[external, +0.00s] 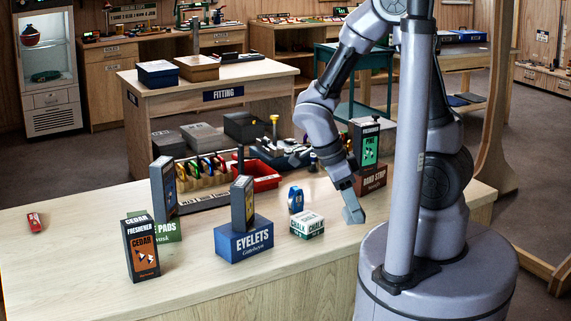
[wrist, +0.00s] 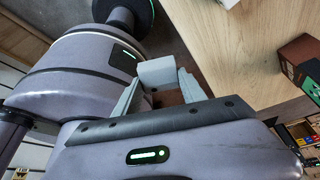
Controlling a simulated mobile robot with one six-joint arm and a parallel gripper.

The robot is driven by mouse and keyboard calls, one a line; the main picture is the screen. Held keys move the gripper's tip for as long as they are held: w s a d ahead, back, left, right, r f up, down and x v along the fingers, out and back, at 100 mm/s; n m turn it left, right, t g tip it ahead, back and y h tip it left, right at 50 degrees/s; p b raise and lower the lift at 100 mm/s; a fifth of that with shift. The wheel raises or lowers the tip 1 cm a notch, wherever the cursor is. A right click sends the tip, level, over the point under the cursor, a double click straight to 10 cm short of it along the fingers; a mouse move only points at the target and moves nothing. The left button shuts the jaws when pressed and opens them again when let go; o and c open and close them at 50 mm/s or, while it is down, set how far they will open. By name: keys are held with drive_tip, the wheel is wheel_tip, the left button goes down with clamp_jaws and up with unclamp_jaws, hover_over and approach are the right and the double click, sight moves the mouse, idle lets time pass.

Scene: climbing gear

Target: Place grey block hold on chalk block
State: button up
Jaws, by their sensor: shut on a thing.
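The grey block hold (wrist: 157,72) is between the two fingers of my gripper (wrist: 158,88) in the wrist view. In the external view the grey block hold (external: 353,215) shows at the tip of my gripper (external: 347,197), in the air above the counter's right part. My gripper is shut on it. The chalk block (external: 307,225), a small white and green box, sits on the counter to the left of the held block and apart from it. Its top looks bare.
A blue eyelets box (external: 245,242) with a dark box on it stands left of the chalk block. A blue carabiner-like item (external: 296,199) stands just behind. A brown band strip box (external: 370,177) carries a pine freshener box (external: 366,143).

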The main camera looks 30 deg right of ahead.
drive_tip(key=w+a, duration=0.1)
drive_tip(key=w, duration=0.4)
drive_tip(key=w+f, duration=0.1)
drive_tip(key=w, duration=0.4)
drive_tip(key=w+a+f, duration=0.1)
drive_tip(key=w, duration=0.4)
drive_tip(key=shift+w+a+p, duration=0.15)
drive_tip(key=shift+a+p, duration=0.15)
drive_tip(key=shift+w+f, duration=0.2)
drive_tip(key=shift+w, duration=0.05)
drive_tip(key=shift+f+b, duration=0.5)
drive_tip(key=shift+f, duration=1.05)
drive_tip(key=shift+s+f, duration=0.1)
drive_tip(key=o, duration=1.4)
drive_tip(key=shift+c, duration=0.2)
